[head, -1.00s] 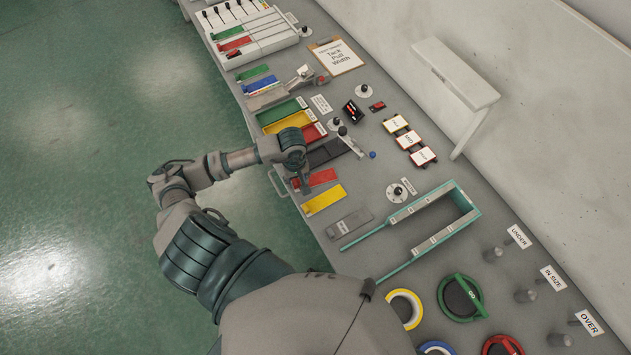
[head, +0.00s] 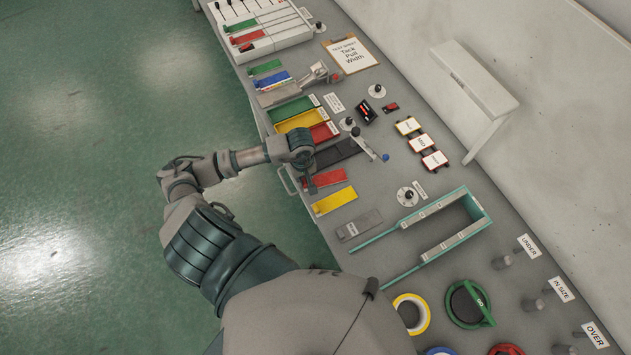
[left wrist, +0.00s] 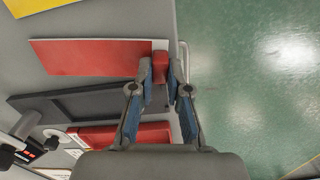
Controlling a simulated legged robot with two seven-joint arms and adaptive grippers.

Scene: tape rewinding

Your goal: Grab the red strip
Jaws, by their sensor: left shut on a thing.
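The red strip (head: 327,178) lies flat on the grey bench near its front edge, above the yellow strip (head: 334,200) in the head view. In the left wrist view the red strip (left wrist: 90,57) runs to the left, with a raised red end (left wrist: 160,68) at its right. My left gripper (head: 309,188) is over the strip's end nearest the bench edge. Its fingertips (left wrist: 162,80) are on both sides of the raised red end, shut on it. The strip appears to lie on the bench still. My right gripper is in neither view.
A dark tray (head: 336,153) and red, yellow and green trays (head: 292,108) lie beside the strip. A grey block (head: 360,224) and a green U-shaped frame (head: 447,205) lie on the other side. A bench-edge handle (head: 287,180) is close to my gripper.

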